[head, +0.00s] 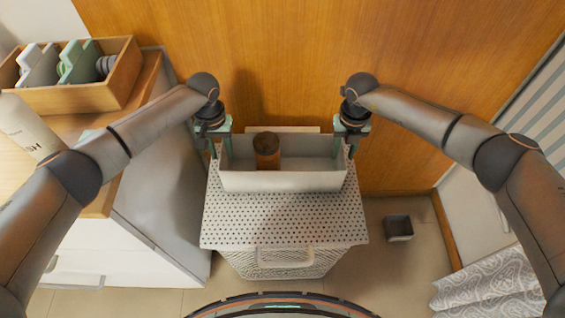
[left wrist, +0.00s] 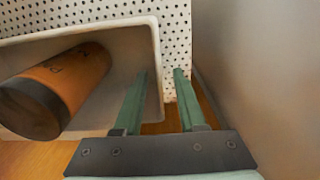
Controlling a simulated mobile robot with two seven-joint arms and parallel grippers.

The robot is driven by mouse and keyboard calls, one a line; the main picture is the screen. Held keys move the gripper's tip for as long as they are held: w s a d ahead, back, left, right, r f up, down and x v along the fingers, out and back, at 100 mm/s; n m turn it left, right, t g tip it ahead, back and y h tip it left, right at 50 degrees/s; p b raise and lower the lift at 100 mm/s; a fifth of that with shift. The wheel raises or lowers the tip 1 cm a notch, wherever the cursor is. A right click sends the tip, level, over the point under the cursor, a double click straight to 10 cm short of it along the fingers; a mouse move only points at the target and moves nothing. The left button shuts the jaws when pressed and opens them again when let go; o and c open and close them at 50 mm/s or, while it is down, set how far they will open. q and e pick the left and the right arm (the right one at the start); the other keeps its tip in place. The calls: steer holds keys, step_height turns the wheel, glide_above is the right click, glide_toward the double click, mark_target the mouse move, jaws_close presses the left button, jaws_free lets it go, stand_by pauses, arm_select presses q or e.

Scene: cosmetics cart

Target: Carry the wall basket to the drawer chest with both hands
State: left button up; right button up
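The wall basket (head: 285,181) is a long white open bin holding a brown bottle with a dark cap (head: 267,150). It is over the perforated white lid; I cannot tell whether it rests there. My left gripper (head: 220,152) is at its left end, and my right gripper (head: 346,152) is at its right end. In the left wrist view, my left fingers (left wrist: 162,85) straddle the basket's end wall (left wrist: 156,60) with gaps, one inside and one outside. My right fingers stand apart around the right end. The drawer chest (head: 160,240) is at left, white with a wooden top.
A wooden box (head: 110,94) with several items and a white bottle (head: 28,130) stand on the chest top. A white perforated hamper (head: 285,222) is below the basket. A small dark bin (head: 398,228) is on the floor at right. A wood wall (head: 300,60) is behind.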

mark_target(224, 160)
arm_select(q)
steer(key=shift+f, duration=2.2)
arm_select(e)
steer(key=shift+f, duration=2.25)
arm_select(q)
jaws_close()
arm_select(e)
jaws_close()
arm_select(q)
steer(key=shift+r, duration=0.1)
arm_select(e)
steer(key=shift+r, duration=0.1)
